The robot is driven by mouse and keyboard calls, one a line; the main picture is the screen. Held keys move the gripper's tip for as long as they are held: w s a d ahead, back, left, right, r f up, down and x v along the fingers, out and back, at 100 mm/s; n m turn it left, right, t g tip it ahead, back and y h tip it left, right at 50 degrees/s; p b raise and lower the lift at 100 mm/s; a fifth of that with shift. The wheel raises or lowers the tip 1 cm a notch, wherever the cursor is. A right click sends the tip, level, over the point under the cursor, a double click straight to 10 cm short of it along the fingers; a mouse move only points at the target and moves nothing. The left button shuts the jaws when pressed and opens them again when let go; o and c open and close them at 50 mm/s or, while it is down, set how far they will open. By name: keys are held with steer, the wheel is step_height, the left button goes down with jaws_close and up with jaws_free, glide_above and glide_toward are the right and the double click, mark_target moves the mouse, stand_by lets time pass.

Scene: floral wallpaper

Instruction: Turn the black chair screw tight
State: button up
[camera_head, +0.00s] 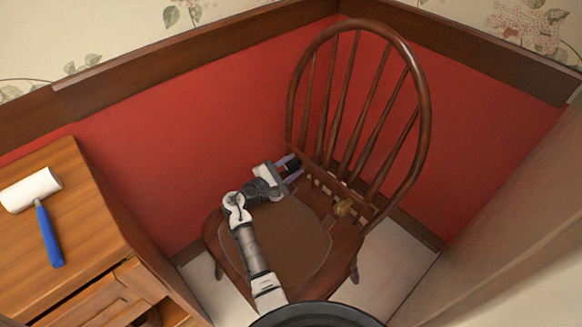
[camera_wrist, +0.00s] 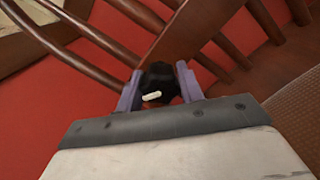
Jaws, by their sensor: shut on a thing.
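The black chair screw (camera_wrist: 158,84) is a dark knob with a pale mark on it, in the wrist view. It sits against the chair's wooden back part. My gripper (camera_wrist: 160,90) has its two purple-grey fingers on either side of the knob, shut on it. In the head view my gripper (camera_head: 287,168) is at the back left of the seat, at the foot of the backrest. The dark knob (camera_head: 293,163) is partly hidden there by the fingers. The wooden chair (camera_head: 344,247) stands upright, with a spindle backrest and a brown seat pad (camera_head: 290,250).
A wooden cabinet (camera_head: 95,215) stands at left with a white roller (camera_head: 31,189) with a blue handle on top. Red walls (camera_head: 190,130) are close behind the chair, and a pale panel (camera_head: 510,220) is at right.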

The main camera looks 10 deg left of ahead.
steer(key=o, duration=1)
steer(key=p+v, duration=0.3)
steer(key=v, duration=1.1)
steer(key=shift+p, duration=0.35)
